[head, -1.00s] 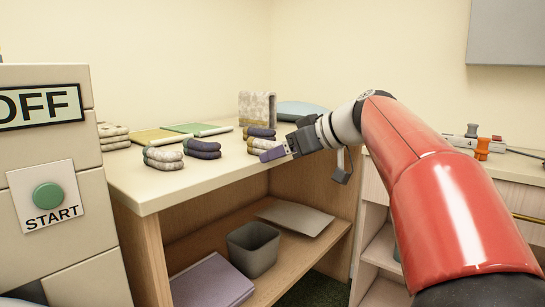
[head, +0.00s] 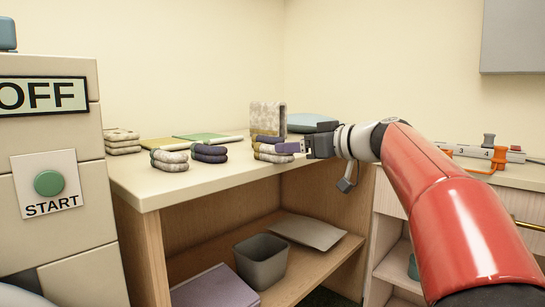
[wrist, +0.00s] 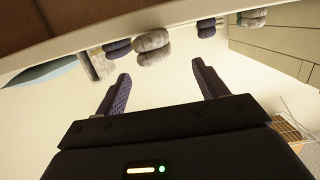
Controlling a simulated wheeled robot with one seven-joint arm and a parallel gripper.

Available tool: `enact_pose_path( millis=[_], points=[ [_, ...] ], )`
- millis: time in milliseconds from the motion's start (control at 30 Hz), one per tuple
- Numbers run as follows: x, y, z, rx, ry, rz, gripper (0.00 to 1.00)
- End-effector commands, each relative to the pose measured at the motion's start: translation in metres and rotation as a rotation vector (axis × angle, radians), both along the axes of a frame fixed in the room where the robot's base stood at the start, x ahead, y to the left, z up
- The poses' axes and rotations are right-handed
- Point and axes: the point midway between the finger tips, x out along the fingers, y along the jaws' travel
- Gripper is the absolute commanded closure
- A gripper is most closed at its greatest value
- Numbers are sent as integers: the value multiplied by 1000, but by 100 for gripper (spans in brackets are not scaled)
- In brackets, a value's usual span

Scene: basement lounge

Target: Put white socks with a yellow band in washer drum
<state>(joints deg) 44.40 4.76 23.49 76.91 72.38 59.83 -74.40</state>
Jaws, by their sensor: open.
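A folded pale pair with yellowish bands (head: 264,156) lies on the counter, left of my gripper, and looks most like the white socks with a yellow band. A pale pair also shows in the wrist view (wrist: 152,42), above the gap between my fingers; its band is not clear there. My gripper (head: 288,147) is level beside the pair, open and empty; both purple fingers show in the wrist view (wrist: 160,70). I cannot tell whether a finger touches the pair. The washer drum is not identifiable; a tiled panel (head: 80,140) reading OFF and START stands at left.
Other folded pairs are a dark one (head: 209,153), a pale one with dark parts (head: 169,160) and a pale one farther back (head: 122,142). A patterned upright item (head: 268,118) and a blue cushion (head: 312,122) stand behind. A grey bin (head: 260,262) is on the shelf below.

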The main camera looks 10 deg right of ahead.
Motion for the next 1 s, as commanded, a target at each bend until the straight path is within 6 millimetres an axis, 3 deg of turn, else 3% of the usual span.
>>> enact_pose_path(
  millis=[367, 600, 933, 1000],
  points=[
    [29, 19, -5, 5, -4, 1, 28],
    [58, 37, -12, 5, -3, 1, 28],
    [64, 42, -15, 3, -5, -2, 28],
    [64, 41, -15, 3, -5, -2, 36]
  ],
)
